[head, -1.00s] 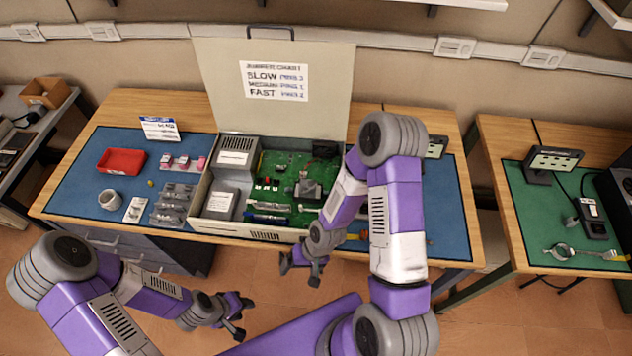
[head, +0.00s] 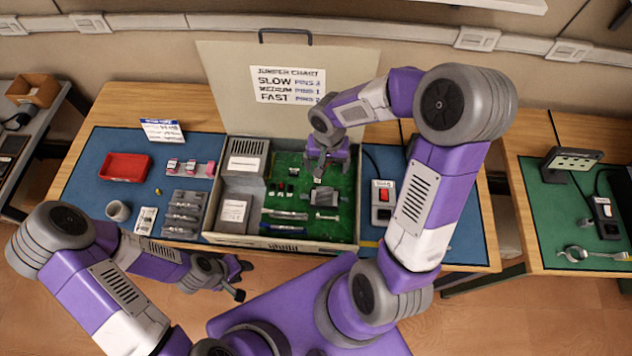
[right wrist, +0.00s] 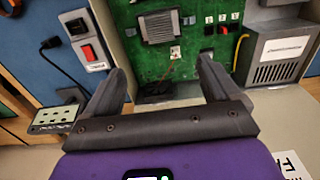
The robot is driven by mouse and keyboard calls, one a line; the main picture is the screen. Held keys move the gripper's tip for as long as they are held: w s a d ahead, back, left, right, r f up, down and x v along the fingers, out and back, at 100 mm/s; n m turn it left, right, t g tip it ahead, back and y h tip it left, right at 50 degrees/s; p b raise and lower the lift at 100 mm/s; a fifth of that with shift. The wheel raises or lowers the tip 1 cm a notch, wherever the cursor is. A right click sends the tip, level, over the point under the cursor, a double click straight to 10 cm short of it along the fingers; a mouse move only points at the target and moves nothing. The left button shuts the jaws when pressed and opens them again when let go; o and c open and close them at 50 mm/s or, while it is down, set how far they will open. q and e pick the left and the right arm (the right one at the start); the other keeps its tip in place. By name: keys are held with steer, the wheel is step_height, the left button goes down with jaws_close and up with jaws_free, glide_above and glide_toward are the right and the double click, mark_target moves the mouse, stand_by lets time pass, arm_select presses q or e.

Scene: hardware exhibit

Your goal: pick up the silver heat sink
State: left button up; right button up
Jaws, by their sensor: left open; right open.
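The silver heat sink (head: 325,197), a grey finned block, sits on the green circuit board (head: 345,228) inside the open case. In the right wrist view the heat sink (right wrist: 159,27) shows beyond the fingertips, with nothing hiding its fins. My right gripper (head: 319,174) is over the back part of the board, behind the heat sink and apart from it. Its fingers (right wrist: 163,80) are spread with nothing between them. My left gripper (head: 243,280) is open and empty in front of the table, away from the case.
The raised lid with a jumper chart (head: 288,84) stands behind my right gripper. Grey boxes (head: 237,212) fill the case's left side. A switch box (head: 383,202) stands right of the case. A red tray (head: 124,167) and a grey rack (head: 184,215) lie left.

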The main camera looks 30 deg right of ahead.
steer(key=b, duration=0.5)
glide_above(325, 194)
step_height(325, 194, down, 6)
steer(key=r, duration=0.1)
steer(key=f+b, duration=0.2)
steer(key=f, duration=0.1)
steer(key=shift+w+d+f, duration=0.1)
steer(key=shift+d, duration=0.1)
steer(key=shift+f, duration=0.25)
steer(key=f+b, duration=0.1)
steer(key=f, duration=0.5)
steer(key=shift+a+f+b, duration=0.2)
steer(key=shift+f+b, duration=0.15)
steer(key=shift+f, duration=0.05)
steer(key=shift+c, duration=0.4)
steer(key=c, duration=0.8)
step_height(325, 194, up, 10)
steer(key=shift+r+p, duration=0.1)
steer(key=shift+p, duration=1)
